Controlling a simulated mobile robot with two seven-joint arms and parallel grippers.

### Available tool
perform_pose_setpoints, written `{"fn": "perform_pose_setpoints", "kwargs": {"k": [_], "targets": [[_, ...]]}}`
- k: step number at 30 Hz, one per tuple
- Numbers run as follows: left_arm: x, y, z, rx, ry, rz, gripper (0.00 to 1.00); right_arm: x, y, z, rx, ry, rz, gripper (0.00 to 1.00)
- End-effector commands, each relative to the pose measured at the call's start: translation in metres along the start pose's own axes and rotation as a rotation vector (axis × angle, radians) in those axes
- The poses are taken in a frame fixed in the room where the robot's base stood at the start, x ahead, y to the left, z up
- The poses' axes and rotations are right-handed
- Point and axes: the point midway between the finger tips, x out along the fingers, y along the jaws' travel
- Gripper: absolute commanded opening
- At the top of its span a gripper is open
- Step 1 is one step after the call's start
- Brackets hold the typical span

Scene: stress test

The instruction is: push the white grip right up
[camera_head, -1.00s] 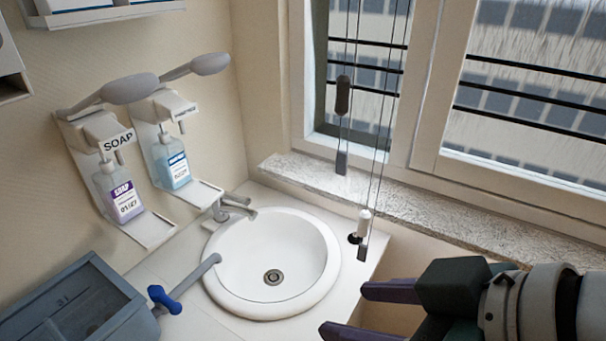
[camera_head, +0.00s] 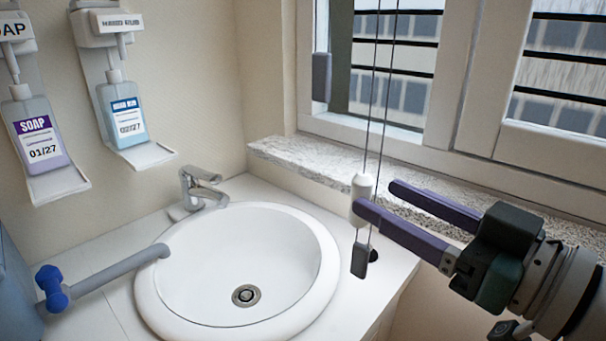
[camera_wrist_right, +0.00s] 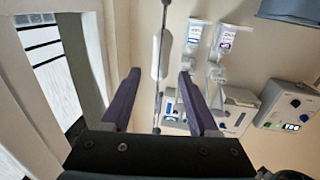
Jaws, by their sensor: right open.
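The white grip (camera_head: 360,188) is a small upright cylinder on a thin hanging cord, in front of the window sill and right of the sink. A grey weight (camera_head: 360,260) hangs just below it. My right gripper (camera_head: 378,197) comes in from the right with its two dark purple fingers apart. The near fingertip overlaps the grip's lower right side in the head view; I cannot tell whether it touches. In the right wrist view the open fingers (camera_wrist_right: 157,95) have a cord (camera_wrist_right: 163,25) running between them. My left gripper is not in view.
A round white sink (camera_head: 190,265) with a tap (camera_head: 197,190) fills the counter on the left. A stone sill (camera_head: 320,160) and window frame lie behind. Another grey weight (camera_head: 321,77) hangs by the window. Soap (camera_head: 38,135) and hand rub (camera_head: 124,112) bottles are on the left wall.

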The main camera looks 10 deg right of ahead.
Motion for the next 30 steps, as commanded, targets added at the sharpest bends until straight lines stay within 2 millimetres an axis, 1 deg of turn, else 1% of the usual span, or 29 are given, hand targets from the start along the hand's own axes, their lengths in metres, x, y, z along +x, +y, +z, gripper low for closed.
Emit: {"fn": "perform_pose_setpoints", "kwargs": {"k": [1, 6, 9, 12, 17, 24, 26, 30], "targets": [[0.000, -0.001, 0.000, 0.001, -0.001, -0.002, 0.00, 0.011, 0.000, -0.002, 0.001, 0.004, 0.000, 0.60], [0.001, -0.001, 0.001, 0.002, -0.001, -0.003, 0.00, 0.042, 0.000, -0.001, 0.000, 0.003, 0.000, 0.60], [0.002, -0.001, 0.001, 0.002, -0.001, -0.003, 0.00, 0.057, -0.001, -0.001, -0.001, 0.003, -0.001, 0.60], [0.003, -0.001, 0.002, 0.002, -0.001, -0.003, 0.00, 0.068, -0.001, 0.000, 0.001, 0.000, -0.001, 0.60], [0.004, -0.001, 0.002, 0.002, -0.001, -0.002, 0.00, 0.076, -0.001, 0.000, 0.001, -0.001, -0.001, 0.60], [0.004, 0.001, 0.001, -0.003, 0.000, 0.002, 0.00, 0.077, -0.001, 0.000, 0.000, -0.001, -0.001, 0.60], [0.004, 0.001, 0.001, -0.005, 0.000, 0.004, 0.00, 0.077, -0.001, 0.000, 0.000, -0.001, -0.001, 0.55], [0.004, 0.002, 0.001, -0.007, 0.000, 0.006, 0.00, 0.076, -0.001, 0.000, 0.000, -0.001, -0.001, 0.39]]}}
